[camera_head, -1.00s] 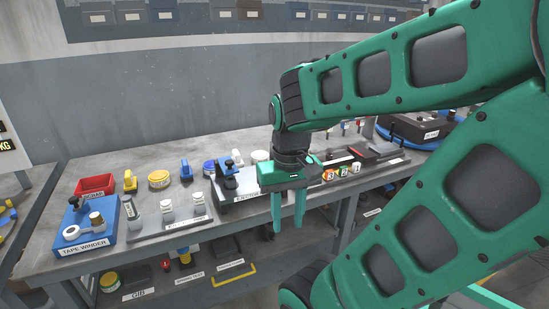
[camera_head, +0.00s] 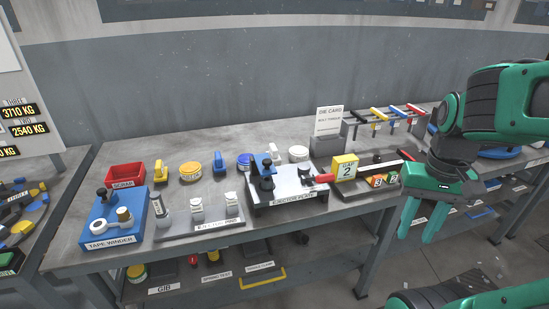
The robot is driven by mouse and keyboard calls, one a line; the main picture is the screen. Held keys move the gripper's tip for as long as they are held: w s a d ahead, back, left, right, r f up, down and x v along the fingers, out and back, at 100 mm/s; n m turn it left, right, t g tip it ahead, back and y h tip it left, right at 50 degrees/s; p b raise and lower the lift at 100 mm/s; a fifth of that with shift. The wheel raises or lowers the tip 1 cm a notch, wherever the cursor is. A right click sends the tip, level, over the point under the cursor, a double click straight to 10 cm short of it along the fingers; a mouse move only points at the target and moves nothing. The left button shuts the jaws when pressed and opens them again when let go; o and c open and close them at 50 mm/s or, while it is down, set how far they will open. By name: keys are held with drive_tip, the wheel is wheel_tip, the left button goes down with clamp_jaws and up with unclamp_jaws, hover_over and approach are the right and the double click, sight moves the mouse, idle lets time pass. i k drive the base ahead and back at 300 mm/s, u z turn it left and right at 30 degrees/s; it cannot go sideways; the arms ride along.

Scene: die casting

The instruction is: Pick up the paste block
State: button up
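No label reading "paste" is legible, so I cannot tell which thing is the paste block. Candidates on the bench are a yellow round tin (camera_head: 190,171), a blue-edged round tin (camera_head: 245,162), a white round piece (camera_head: 298,153) and a yellow block marked 2 (camera_head: 344,168). The yellow block stands at the right of the ejector plate, with a red piece beside it. My gripper (camera_head: 417,238) is at the right, in front of the bench edge. Its two green fingers point down, parted, with nothing between them.
A red scrap bin (camera_head: 126,176), a blue tape winder (camera_head: 112,225) and an ejector plate (camera_head: 290,188) stand on the bench (camera_head: 85,190). Coloured bolt tools hang on a rack (camera_head: 385,115) at the back right. The lower shelf (camera_head: 215,283) holds small items.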

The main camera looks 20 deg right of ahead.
sight(273, 152)
drive_tip(key=z, duration=0.1)
drive_tip(key=i, duration=1)
drive_tip(key=u, duration=0.1)
